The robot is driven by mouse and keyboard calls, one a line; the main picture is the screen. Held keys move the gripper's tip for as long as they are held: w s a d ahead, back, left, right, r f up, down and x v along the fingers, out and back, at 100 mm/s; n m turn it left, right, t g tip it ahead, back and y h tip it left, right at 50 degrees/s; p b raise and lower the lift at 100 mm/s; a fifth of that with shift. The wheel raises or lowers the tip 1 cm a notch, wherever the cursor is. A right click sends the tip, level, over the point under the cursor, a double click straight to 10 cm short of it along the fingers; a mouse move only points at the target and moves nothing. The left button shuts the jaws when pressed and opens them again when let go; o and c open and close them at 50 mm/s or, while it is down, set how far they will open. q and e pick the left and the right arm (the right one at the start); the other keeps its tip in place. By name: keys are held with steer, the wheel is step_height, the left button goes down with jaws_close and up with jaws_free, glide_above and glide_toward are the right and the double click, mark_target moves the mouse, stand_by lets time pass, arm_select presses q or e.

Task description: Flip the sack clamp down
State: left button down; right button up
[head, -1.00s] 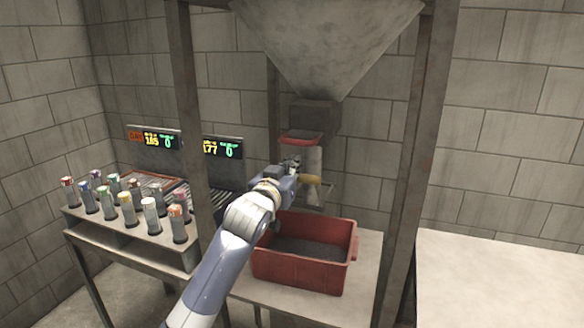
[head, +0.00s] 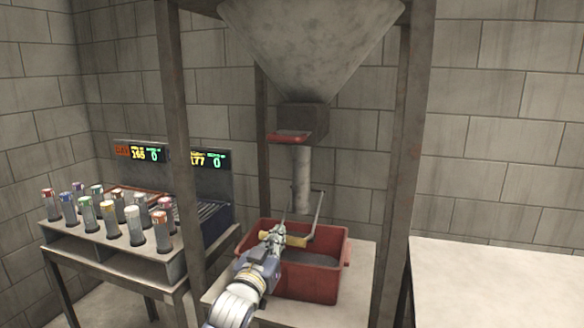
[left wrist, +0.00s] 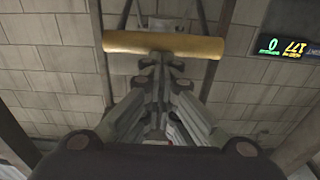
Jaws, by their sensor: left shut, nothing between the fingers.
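The sack clamp is a thin grey metal bail (head: 318,215) with a yellow handle (head: 296,241) at its lower end. It hangs tilted down beside the grey spout tube (head: 302,180) under the hopper. My left gripper (head: 281,230) is shut and empty, right at the handle's left part, and overlaps it in the head view. In the left wrist view the yellow handle (left wrist: 190,46) lies crosswise just beyond the shut fingertips (left wrist: 161,58). I cannot tell whether they touch it. My right gripper is not in view.
A red bin (head: 318,285) with dark contents stands under the spout on a pale table. Steel posts (head: 392,190) flank the hopper (head: 310,45). A rack of several capped tubes (head: 110,215) and displays (head: 212,160) are at left. An empty pale tabletop (head: 490,290) is at right.

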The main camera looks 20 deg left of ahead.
arm_select(q)
steer(key=s+a+f, duration=0.1)
steer(key=s+f, duration=0.1)
steer(key=s, duration=1)
steer(key=shift+f, duration=0.4)
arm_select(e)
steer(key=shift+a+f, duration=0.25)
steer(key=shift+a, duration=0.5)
